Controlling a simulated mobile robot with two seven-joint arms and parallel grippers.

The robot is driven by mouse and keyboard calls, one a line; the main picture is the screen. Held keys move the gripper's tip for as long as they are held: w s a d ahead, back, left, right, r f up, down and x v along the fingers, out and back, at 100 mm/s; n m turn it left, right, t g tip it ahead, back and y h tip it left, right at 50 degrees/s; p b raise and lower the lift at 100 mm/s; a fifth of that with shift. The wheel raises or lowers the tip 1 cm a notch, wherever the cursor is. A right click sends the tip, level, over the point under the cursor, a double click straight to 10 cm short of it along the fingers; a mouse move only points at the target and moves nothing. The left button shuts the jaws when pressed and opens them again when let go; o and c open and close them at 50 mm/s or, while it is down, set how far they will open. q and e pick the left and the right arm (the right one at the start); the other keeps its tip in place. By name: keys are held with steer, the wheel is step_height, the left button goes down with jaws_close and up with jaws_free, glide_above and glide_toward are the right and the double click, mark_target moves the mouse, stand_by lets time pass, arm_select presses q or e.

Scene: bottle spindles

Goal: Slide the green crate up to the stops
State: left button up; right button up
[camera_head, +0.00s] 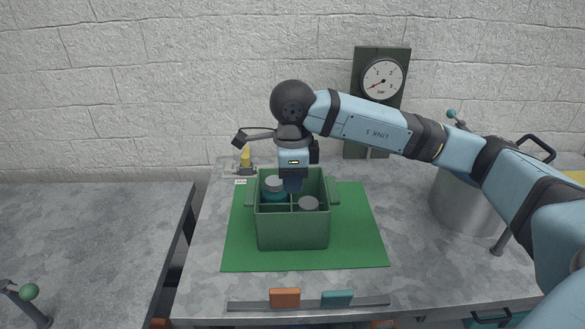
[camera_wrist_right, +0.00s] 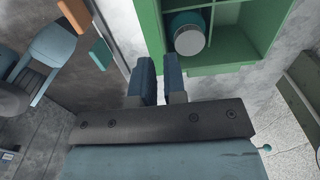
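The green crate (camera_head: 292,232) stands upright on a green mat (camera_head: 355,245), with a handle on each side. It is divided into compartments and holds grey-capped bottles (camera_head: 309,203); one teal bottle (camera_wrist_right: 188,40) shows in the wrist view. My right gripper (camera_head: 292,185) points down over the crate in the head view, its fingers in front of the back inner wall. In the right wrist view its blue fingers (camera_wrist_right: 160,80) are a narrow gap apart, close to the crate's wall (camera_wrist_right: 150,25). Whether they pinch the wall is unclear. My left gripper is out of view. I cannot clearly identify the stops.
A rail with an orange block (camera_head: 285,298) and a teal block (camera_head: 337,298) runs along the front. A metal pot (camera_head: 462,205) stands right, and a gauge (camera_head: 382,80) at the back. A small yellow-handled fixture (camera_head: 246,158) sits behind the crate. Another table (camera_head: 90,235) is left, across a gap.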

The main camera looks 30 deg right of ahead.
mark_target(293, 213)
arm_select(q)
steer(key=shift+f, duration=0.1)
arm_select(e)
step_height(293, 213, down, 11)
steer(key=shift+r, duration=0.15)
jaws_close()
arm_select(q)
steer(key=shift+b, duration=0.3)
